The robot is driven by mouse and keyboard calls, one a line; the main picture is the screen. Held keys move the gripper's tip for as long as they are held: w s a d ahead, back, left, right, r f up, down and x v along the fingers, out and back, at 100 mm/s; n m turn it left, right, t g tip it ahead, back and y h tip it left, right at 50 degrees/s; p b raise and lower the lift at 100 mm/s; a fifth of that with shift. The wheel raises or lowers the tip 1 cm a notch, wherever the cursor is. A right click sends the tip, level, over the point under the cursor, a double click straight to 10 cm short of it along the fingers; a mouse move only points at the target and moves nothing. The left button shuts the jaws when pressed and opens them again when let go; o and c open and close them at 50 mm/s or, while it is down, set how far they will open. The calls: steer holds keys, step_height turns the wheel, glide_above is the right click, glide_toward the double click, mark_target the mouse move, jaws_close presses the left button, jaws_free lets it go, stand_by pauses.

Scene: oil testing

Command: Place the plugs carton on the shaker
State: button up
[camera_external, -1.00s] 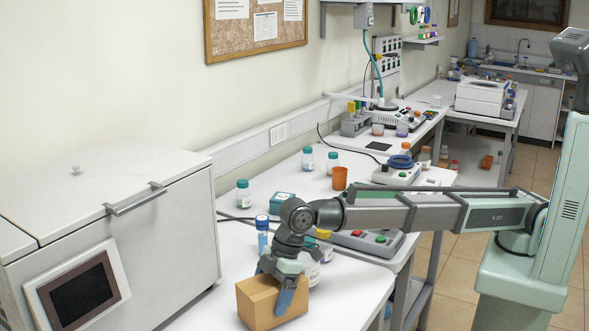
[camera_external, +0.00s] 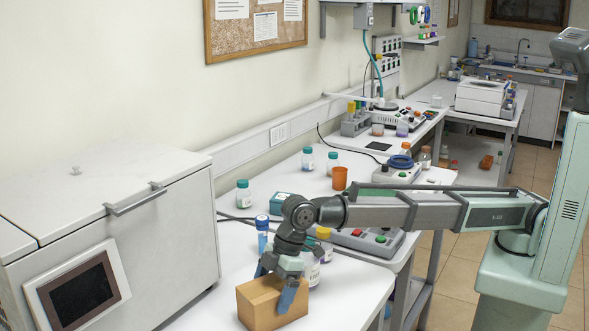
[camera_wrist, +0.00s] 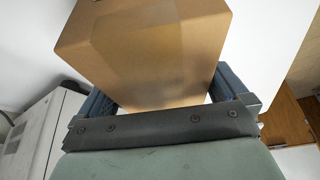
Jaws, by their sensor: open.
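A plain brown carton (camera_external: 270,305), taken to be the plugs carton, is at the near part of the white bench in the external view. My gripper (camera_external: 275,285) points down over it with its blue fingers on either side. In the wrist view the carton (camera_wrist: 150,55) fills the space between the fingers (camera_wrist: 165,100), and the jaws are open. Grey button units stand behind my arm (camera_external: 365,240) and farther back (camera_external: 395,172); which is the shaker is unclear.
A large white lidded machine (camera_external: 180,230) stands close on the left. A blue-capped tube (camera_external: 262,235), a yellow-capped bottle (camera_external: 325,245) and a teal box (camera_external: 283,203) crowd around my wrist. An orange cup (camera_external: 340,178) and teal-capped bottles (camera_external: 244,194) stand farther back.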

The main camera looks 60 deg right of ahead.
steer(key=v, duration=1)
steer(key=shift+s+d+r, duration=0.1)
steer(key=shift+d+r, duration=0.1)
steer(key=shift+r, duration=0.1)
